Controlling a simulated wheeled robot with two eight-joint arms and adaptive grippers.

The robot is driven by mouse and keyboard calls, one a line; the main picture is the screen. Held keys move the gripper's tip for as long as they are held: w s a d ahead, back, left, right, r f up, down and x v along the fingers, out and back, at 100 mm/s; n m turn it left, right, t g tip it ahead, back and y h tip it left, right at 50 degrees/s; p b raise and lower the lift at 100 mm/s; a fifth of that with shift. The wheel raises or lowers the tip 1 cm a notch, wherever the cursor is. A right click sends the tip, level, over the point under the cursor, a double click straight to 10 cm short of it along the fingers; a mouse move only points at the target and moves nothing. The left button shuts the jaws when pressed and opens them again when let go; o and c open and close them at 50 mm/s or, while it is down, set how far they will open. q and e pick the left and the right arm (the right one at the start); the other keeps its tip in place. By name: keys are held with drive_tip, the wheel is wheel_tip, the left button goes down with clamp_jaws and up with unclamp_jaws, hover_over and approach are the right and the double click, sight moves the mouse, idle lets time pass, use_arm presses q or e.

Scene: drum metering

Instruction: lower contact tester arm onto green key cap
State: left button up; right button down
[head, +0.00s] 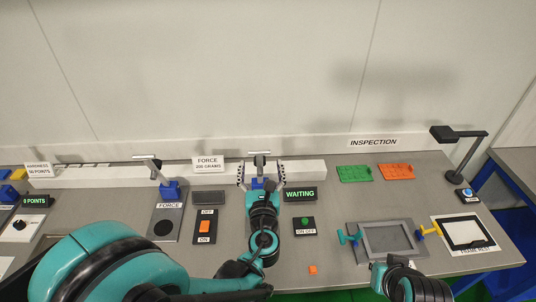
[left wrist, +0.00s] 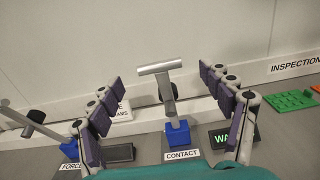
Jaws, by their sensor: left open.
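The contact tester (left wrist: 178,133) has a blue base behind a CONTACT label in the left wrist view. Its grey arm stands raised, with a silver T-shaped handle (left wrist: 160,67) on top. The handle also shows in the head view (head: 259,153). My left gripper (head: 261,170) is open, with its fingers spread left and right of the tester arm; I see no contact with it. The fingers also frame it in the left wrist view (left wrist: 161,80). No green key cap shows under the tester; my left arm hides that area in the head view. My right gripper's jaws are not visible.
Left of the tester stands the similar force tester (head: 168,190). Green (head: 355,173) and orange (head: 396,171) plates lie farther right. A small orange cube (head: 313,270) lies in front.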

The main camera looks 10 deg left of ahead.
sight(259, 151)
use_arm(q)
drive_tip(key=x, duration=0.7)
drive_tip(key=shift+w+a+f+b, duration=0.15)
drive_tip(key=shift+a+b, duration=0.05)
drive_tip(key=shift+b, duration=0.1)
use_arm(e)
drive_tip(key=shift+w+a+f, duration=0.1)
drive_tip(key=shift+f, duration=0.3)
